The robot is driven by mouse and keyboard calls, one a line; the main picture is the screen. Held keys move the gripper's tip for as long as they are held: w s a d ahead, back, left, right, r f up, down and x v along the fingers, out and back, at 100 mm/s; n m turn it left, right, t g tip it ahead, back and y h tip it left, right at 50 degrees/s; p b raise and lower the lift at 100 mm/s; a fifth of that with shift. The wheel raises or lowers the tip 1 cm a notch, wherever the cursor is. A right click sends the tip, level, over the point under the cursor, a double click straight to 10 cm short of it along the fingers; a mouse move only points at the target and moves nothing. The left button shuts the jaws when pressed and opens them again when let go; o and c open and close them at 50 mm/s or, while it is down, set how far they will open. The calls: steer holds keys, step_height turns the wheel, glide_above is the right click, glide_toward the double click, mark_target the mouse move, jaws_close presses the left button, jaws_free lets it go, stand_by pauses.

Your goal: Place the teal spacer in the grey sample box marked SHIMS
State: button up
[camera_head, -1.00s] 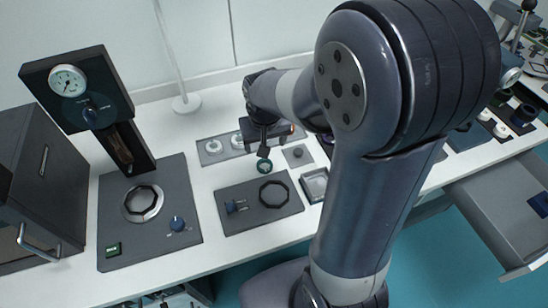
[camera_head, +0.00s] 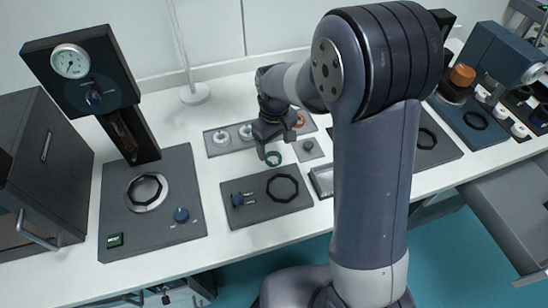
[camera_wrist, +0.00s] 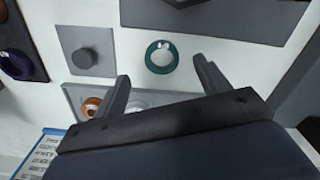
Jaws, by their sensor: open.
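The teal spacer (camera_head: 273,158) is a ring lying flat on the white table, behind the dark mat. It also shows in the wrist view (camera_wrist: 161,56), just beyond and between my open fingertips. My gripper (camera_head: 267,150) is open and empty, pointing down at the spacer; in the wrist view its two fingers (camera_wrist: 161,72) stand apart. An open grey box (camera_head: 321,182) sits to the right of the dark mat, partly hidden by my arm; I cannot read any label on it.
The dark mat (camera_head: 240,214) bears a black ring and a blue-knobbed part. A grey tray (camera_head: 216,148) with white and orange rings lies behind the spacer, beside a small grey plate (camera_head: 308,148). A gauge stand (camera_head: 80,70) stands left. An open drawer (camera_head: 505,215) juts out at right.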

mark_target(273, 158)
steer(key=shift+w+a+f+p, duration=0.1)
steer(key=shift+f+p, duration=0.1)
steer(key=shift+f, duration=1)
steer(key=shift+a+f+p, duration=0.1)
steer(key=shift+f+p, duration=0.05)
steer(key=shift+f, duration=1)
steer(key=shift+c, duration=0.4)
